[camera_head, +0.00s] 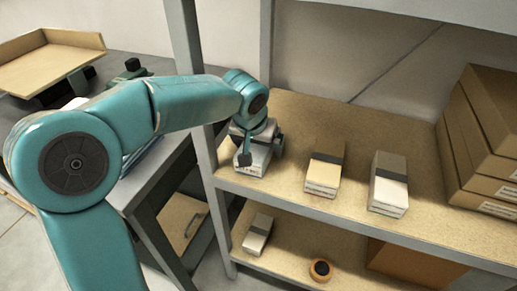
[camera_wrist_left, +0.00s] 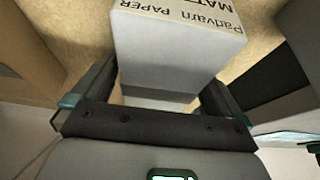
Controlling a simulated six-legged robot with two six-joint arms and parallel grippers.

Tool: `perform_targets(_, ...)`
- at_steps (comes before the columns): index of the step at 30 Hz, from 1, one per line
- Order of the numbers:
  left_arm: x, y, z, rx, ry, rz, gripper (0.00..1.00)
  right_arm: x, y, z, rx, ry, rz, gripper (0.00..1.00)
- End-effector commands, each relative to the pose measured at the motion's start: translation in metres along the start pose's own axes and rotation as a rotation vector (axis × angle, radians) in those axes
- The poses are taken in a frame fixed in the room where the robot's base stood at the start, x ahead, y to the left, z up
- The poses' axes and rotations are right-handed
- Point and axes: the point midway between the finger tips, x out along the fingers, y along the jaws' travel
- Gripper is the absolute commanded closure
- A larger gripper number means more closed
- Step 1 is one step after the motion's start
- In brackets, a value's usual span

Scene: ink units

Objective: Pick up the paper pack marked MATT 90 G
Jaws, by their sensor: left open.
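A pale grey-white paper pack with a darker band (camera_head: 254,166) lies on the upper shelf board at its left end. In the left wrist view this pack (camera_wrist_left: 175,55) shows printed words, upside down, reading "PAPER" and "MAT", with the rest cut off at the frame edge. My left gripper (camera_head: 263,152) is over this pack. In the left wrist view its open fingers (camera_wrist_left: 155,95) stand one on each side of the pack. I cannot tell whether they touch it. My right gripper is not in view.
Below are another pack (camera_head: 258,235) and an orange-brown roll (camera_head: 320,270). A shelf post (camera_head: 187,50) stands close by my left arm.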

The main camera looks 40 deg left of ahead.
Motion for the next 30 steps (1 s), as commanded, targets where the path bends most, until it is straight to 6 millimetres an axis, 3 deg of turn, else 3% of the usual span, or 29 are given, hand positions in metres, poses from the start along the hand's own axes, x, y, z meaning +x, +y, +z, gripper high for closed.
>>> perform_targets(2, -0.001, 0.0, 0.0, 0.0, 0.0, 0.0, 0.0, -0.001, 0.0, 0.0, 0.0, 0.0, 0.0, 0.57)
perform_targets(6, -0.001, 0.0, 0.0, 0.0, 0.0, 0.0, 0.46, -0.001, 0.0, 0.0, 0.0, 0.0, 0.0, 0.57)
perform_targets(8, -0.001, 0.0, 0.0, 0.0, 0.0, 0.0, 0.65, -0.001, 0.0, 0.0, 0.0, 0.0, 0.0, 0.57)
perform_targets(9, -0.002, 0.0, -0.001, 0.0, 0.002, 0.001, 0.69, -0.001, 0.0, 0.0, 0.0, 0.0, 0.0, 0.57)
perform_targets(17, -0.008, 0.0, -0.003, -0.001, 0.003, 0.001, 0.69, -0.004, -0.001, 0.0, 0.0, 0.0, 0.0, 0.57)
perform_targets(30, -0.086, 0.0, -0.036, -0.001, 0.005, 0.002, 0.69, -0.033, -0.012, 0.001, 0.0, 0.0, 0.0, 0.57)
